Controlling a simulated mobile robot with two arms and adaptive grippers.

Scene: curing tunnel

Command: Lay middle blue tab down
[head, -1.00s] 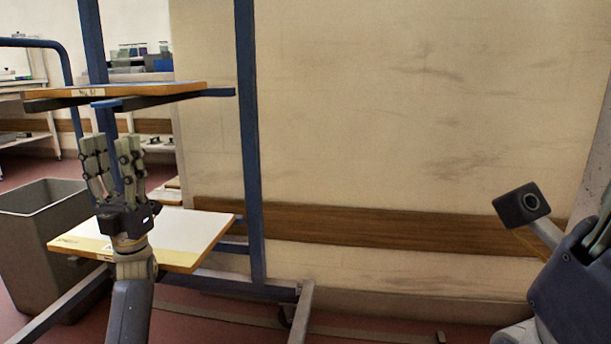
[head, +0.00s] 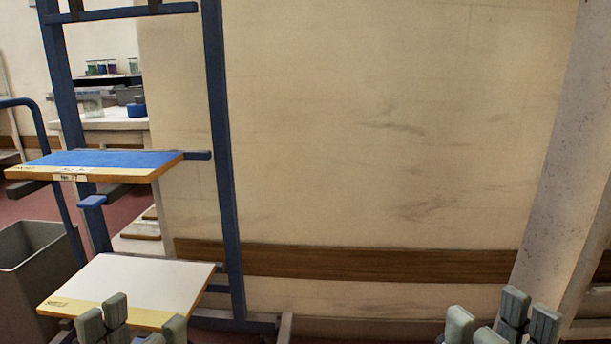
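A blue rack holds a blue-topped board (head: 125,160) with a wood-coloured edge, and a white board (head: 140,283) lower down. A small blue tab (head: 92,201) juts from the rack post just below the blue-topped board; its top looks flat. Two more tab-like pieces stand up at the top picture edge, cut off, on the upper blue arm (head: 125,13). My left gripper (head: 133,326) is low, in front of the white board, fingers up, apart and empty. My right gripper (head: 498,322) is at the bottom right, fingers apart and empty. Neither touches a tab.
A grey bin (head: 40,275) stands left of the rack. A table with jars (head: 108,67) is behind it. A pale wall with a wooden rail (head: 370,264) fills the middle, and a pale slanted post (head: 565,170) stands at right.

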